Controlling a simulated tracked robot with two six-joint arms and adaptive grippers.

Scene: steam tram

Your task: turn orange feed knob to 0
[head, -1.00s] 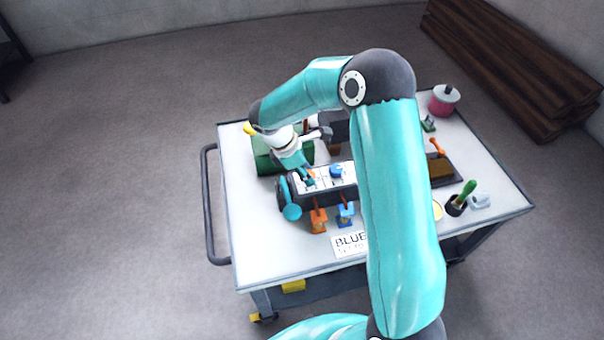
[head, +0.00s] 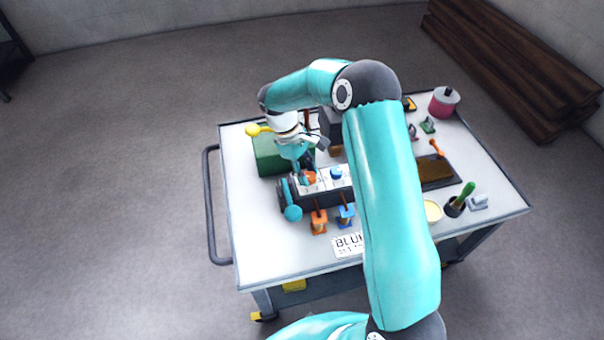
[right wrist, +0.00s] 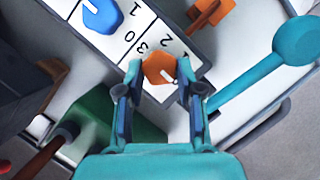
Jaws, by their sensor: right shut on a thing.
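The orange feed knob (head: 311,177) is on the white top panel of the dark control box (head: 338,193) on the cart. In the right wrist view the orange knob (right wrist: 158,68) is six-sided with a short white mark pointing to the lower right. My right gripper (right wrist: 160,78) is shut on it, one finger on each side. In the head view the right gripper (head: 300,172) reaches down to the knob from the back left. Printed digits 3 and 2 show beside the knob; fingers hide other parts of its scale. My left gripper is out of view.
A blue knob (head: 336,173) sits right of the orange one. A teal round-ended lever (head: 292,212) and orange (head: 319,222) and blue (head: 346,215) parts are at the box's front. A green block (head: 268,150) stands behind. The cart's front left is clear.

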